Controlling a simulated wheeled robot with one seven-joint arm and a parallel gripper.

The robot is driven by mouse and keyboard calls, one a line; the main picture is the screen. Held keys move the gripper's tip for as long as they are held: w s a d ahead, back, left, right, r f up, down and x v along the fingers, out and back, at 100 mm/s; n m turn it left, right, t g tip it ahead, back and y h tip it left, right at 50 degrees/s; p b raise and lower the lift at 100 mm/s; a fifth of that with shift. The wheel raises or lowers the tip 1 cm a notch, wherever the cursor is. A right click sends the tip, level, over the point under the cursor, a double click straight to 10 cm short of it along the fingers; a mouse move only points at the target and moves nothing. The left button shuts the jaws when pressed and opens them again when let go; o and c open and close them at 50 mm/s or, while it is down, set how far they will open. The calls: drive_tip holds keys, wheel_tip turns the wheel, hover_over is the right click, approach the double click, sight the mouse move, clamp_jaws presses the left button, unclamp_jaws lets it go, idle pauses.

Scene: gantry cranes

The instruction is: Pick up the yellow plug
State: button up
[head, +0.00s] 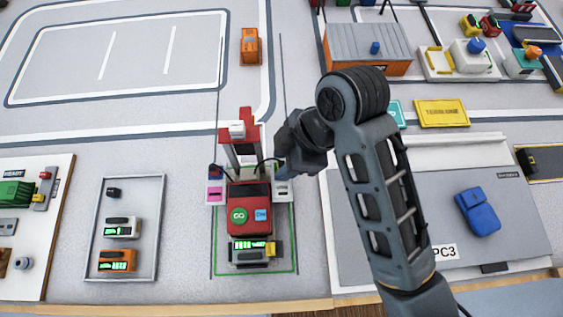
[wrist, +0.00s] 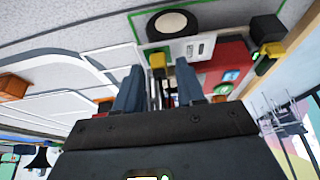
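In the wrist view a small yellow plug (wrist: 157,61) shows between and just beyond the fingertips of my gripper (wrist: 157,75). The two fingers stand apart, one on each side of it, and I see no contact. Dark, thin cable-like lines run below the plug between the fingers. In the head view my gripper (head: 284,152) is low beside the red crane vehicle (head: 250,205), near a white socket-like panel (head: 283,190). The plug itself is hidden there behind my gripper. A dark cable (head: 268,161) runs from the crane towards my gripper.
A dark block with a green display and yellow end (head: 250,251) sits at the crane's near end. A framed tray (head: 158,240) holds more display blocks at left. The table's front edge is close.

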clamp_jaws()
drive_tip(key=shift+r, duration=0.25)
